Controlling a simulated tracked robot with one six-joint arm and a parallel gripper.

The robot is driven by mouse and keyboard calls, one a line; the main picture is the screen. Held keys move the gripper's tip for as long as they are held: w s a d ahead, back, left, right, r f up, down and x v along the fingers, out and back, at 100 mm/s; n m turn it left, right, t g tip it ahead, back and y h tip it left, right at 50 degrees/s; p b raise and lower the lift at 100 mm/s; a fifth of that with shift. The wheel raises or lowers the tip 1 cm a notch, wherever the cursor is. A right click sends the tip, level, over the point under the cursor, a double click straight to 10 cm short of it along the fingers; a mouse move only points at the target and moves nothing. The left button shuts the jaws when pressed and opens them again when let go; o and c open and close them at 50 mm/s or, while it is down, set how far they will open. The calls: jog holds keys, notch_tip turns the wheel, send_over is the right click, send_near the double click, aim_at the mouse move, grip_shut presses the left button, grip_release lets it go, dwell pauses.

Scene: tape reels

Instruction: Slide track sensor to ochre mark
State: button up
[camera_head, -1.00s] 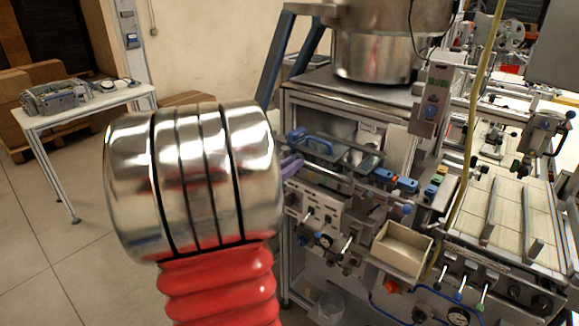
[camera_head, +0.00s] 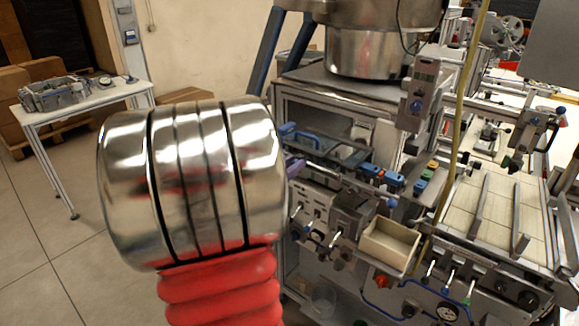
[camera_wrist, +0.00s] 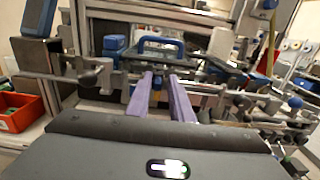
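My gripper (camera_wrist: 160,78) shows in the wrist view as two purple fingers pointing forward with a gap between them. They point toward a metal rail (camera_wrist: 215,89) that runs across the machine front. I cannot tell if they touch anything. In the head view, only a purple bit of my gripper (camera_head: 294,168) shows beyond my silver and red arm. Blue-topped pieces (camera_head: 394,179) sit along the rail there. I cannot tell which piece is the track sensor.
A blue handle (camera_wrist: 158,43) stands behind the fingers in the wrist view. An open cream box (camera_head: 390,246) hangs below the rail. A red bin (camera_wrist: 18,112) is at left in the wrist view. A white table (camera_head: 90,98) stands far left, with clear floor before it.

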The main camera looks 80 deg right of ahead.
jog(key=shift+w+a, duration=0.3)
jog(key=shift+a, duration=0.25)
jog(key=v, duration=1.2)
jog(key=shift+a, duration=0.35)
jog(key=shift+o, duration=1.4)
jog(key=shift+s+d, duration=0.15)
jog(key=shift+d, duration=0.9)
jog(key=shift+s, duration=0.1)
jog(key=shift+x, duration=6.9)
